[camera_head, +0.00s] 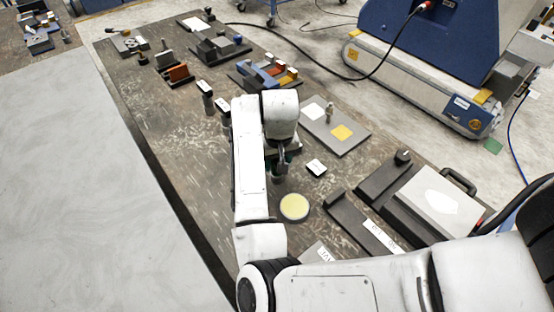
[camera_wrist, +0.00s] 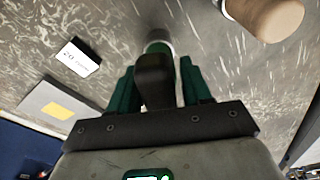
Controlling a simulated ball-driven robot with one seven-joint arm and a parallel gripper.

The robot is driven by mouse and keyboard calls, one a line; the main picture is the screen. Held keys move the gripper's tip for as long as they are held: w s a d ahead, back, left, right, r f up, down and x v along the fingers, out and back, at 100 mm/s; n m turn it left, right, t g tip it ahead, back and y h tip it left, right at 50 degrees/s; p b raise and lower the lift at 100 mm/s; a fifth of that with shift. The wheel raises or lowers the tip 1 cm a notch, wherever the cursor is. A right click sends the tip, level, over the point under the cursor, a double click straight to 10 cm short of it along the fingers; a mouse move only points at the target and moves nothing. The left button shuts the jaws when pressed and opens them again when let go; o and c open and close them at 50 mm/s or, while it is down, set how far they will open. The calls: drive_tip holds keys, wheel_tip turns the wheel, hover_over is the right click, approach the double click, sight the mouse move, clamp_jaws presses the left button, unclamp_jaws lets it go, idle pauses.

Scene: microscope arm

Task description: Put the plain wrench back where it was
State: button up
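I cannot make out a plain wrench in either view. My gripper (camera_wrist: 160,88) points down over the dark, scratched table (camera_head: 180,130); my arm mostly covers it in the head view (camera_head: 281,163). In the wrist view its green fingers flank a dark, rounded piece (camera_wrist: 155,78). I cannot tell whether this is held or part of the gripper. Just past it shows a pale round end with a green edge (camera_wrist: 158,45), partly hidden. A tan cylinder (camera_wrist: 268,15) stands at the wrist view's upper right, apart from the fingers.
A small white label block (camera_head: 316,167) and a pale yellow disc (camera_head: 294,207) lie near my gripper. A grey board (camera_head: 352,146) with white and yellow squares is to the right. Dark trays and a grey case (camera_head: 437,203) stand at the lower right. Several fixtures fill the far end.

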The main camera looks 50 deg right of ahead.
drive_tip(key=shift+o, duration=0.9)
drive_tip(key=r, duration=0.7)
drive_tip(key=s+a+r+p, duration=0.1)
drive_tip(key=r, duration=0.3)
drive_tip(key=shift+r, duration=0.6)
drive_tip(key=shift+s, duration=0.1)
